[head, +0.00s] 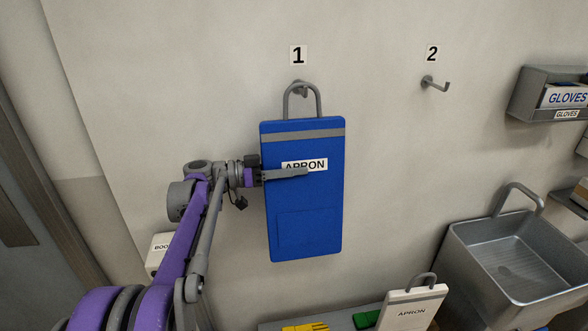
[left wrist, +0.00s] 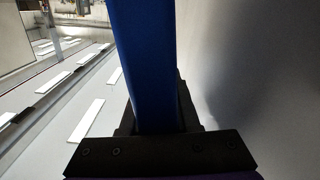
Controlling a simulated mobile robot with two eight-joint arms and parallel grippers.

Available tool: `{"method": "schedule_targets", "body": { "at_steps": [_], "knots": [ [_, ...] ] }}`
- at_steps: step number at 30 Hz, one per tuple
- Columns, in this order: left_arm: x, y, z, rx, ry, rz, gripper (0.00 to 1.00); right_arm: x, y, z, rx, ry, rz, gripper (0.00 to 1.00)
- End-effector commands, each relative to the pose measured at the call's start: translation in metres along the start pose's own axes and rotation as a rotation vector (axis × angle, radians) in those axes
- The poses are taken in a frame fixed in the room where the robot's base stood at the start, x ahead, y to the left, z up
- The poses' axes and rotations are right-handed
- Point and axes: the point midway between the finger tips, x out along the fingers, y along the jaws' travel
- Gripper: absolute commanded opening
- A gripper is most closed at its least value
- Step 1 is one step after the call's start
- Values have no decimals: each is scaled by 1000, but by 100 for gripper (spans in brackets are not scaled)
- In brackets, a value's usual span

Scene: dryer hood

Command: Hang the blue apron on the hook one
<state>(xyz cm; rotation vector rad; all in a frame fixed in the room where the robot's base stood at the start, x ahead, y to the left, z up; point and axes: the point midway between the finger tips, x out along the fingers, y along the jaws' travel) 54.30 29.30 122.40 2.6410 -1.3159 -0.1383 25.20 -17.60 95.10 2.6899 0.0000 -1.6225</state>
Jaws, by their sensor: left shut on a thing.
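The blue apron (head: 305,220) is upright against the wall below the sign 1, with a grey band and an APRON label. Its grey loop (head: 303,90) is at hook one (head: 297,88); I cannot tell for sure whether the loop rests on the hook. My left gripper (head: 285,175) is shut on the apron's left side, one finger across the front by the label. In the left wrist view the blue apron (left wrist: 145,60) stands edge-on between the fingers. Hook two (head: 435,84) is empty under the sign 2. My right gripper is not in view.
A white apron (head: 412,308) with a grey loop stands low at the bottom right. A metal sink (head: 470,245) and a gloves box (head: 548,95) are at the right. Green and yellow items (head: 306,327) lie at the bottom edge. The wall right of the blue apron is clear.

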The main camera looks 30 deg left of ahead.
Motion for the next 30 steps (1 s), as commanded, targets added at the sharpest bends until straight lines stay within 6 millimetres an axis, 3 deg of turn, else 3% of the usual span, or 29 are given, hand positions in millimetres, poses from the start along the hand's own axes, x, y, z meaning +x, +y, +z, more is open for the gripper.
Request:
{"method": "schedule_targets", "body": {
  "at_steps": [1,6,19,30],
  "knots": [
    [0,0,-1,0,1,0,35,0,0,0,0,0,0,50],
    [0,0,0,0,1,0,65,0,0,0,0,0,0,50],
    [-7,-1,1,0,-1,-2,65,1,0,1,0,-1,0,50],
    [-76,-1,1,0,0,-5,65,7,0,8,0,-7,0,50]
  ]
}}
